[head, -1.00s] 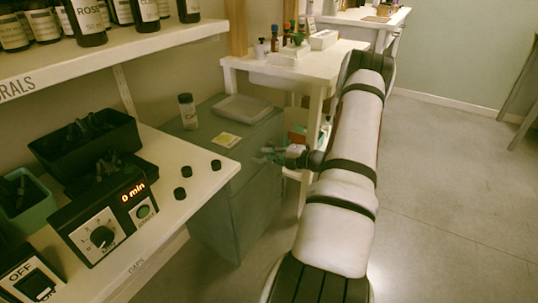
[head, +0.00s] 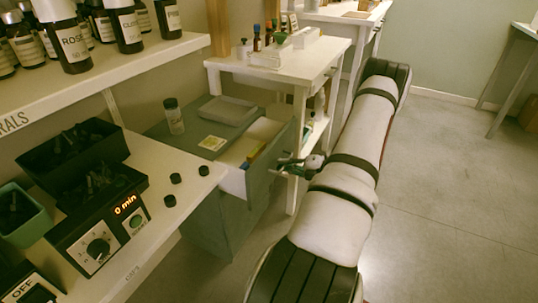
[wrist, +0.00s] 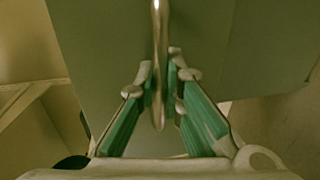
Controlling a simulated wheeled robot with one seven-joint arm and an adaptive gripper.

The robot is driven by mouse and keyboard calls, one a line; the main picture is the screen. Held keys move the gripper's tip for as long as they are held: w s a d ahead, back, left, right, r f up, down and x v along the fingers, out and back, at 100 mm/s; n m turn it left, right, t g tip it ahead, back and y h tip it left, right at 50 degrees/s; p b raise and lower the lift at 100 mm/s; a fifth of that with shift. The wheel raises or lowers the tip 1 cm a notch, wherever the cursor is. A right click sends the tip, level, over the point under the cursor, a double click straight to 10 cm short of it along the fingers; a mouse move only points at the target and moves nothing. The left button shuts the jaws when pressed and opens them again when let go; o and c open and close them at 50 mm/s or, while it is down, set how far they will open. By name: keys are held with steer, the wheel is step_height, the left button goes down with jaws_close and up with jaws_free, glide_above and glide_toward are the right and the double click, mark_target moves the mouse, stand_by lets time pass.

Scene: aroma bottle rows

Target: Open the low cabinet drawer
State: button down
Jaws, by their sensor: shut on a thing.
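The low grey-green cabinet (head: 207,222) stands beyond the left counter in the head view. Its top drawer (head: 262,172) is pulled partway out, and its white inside shows. My gripper (head: 282,168) is at the drawer's front, at the right. In the wrist view the metal bar handle (wrist: 157,25) runs down between the green-padded fingers of my gripper (wrist: 161,85), which are closed around it. The drawer front (wrist: 100,55) fills most of that view.
A jar (head: 173,115) and a grey tray (head: 227,110) stand on the cabinet top. A white table (head: 300,68) stands close behind. Open floor (head: 450,200) lies to the right.

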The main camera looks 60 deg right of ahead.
steer(key=f+p+v, duration=0.1)
steer(key=v, duration=0.7)
steer(key=shift+f, duration=0.35)
steer(key=shift+s, duration=0.15)
steer(key=c, duration=1.7)
jaws_free()
steer(key=shift+d, duration=0.1)
steer(key=shift+s, duration=0.1)
steer(key=v, duration=1.1)
steer(key=shift+s, duration=0.35)
steer(key=shift+d+r, duration=0.1)
